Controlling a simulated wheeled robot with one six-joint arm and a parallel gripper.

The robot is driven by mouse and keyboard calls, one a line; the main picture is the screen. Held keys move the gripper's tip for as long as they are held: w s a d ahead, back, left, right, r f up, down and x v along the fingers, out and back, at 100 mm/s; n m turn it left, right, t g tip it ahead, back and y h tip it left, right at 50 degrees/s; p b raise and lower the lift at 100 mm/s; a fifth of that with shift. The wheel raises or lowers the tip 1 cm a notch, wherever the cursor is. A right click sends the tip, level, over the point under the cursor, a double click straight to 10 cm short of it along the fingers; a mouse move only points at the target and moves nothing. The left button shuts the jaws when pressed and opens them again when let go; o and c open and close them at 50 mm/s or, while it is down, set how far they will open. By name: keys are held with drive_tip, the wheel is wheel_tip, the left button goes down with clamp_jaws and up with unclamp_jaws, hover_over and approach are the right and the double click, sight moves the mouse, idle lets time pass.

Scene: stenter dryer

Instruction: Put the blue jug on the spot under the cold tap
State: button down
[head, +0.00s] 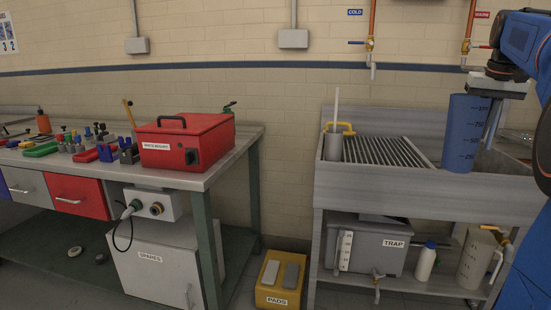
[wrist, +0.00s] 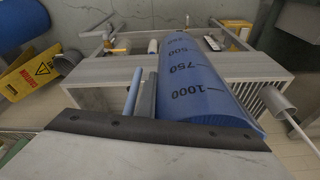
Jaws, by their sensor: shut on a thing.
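The blue jug (head: 465,135), with dark volume marks, hangs upright at the right of the sink in the head view. It fills the middle of the wrist view (wrist: 205,85). My gripper (head: 493,120) points down along the jug's right side and is shut on it, seemingly at the handle; the exact contact is partly hidden. The cold tap (head: 370,58) is on an orange pipe under a blue COLD label (head: 355,12), left of the jug. Below that tap is the slatted drain rack (head: 390,152) in the sink; no separate spot marking is discernible.
A second tap (head: 467,52) with a red label is behind the jug. The sink's front rim (head: 385,182) is raised. The rack's middle looks clear.

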drive_tip(key=w+a+f+n, duration=0.1)
drive_tip(key=w+a+f, duration=0.5)
drive_tip(key=f, duration=1.6)
drive_tip(key=w+a+f+n+y, duration=0.1)
drive_tip(key=w+a+f, duration=0.5)
drive_tip(key=a+f, duration=0.9)
drive_tip(key=w+a+f+n, duration=0.3)
drive_tip(key=w+a+f, duration=0.4)
drive_tip(key=f, duration=2.3)
drive_tip(key=a, duration=0.4)
drive_tip(key=shift+a+y, duration=0.2)
drive_tip(key=shift+y, duration=0.1)
drive_tip(key=shift+a, duration=0.1)
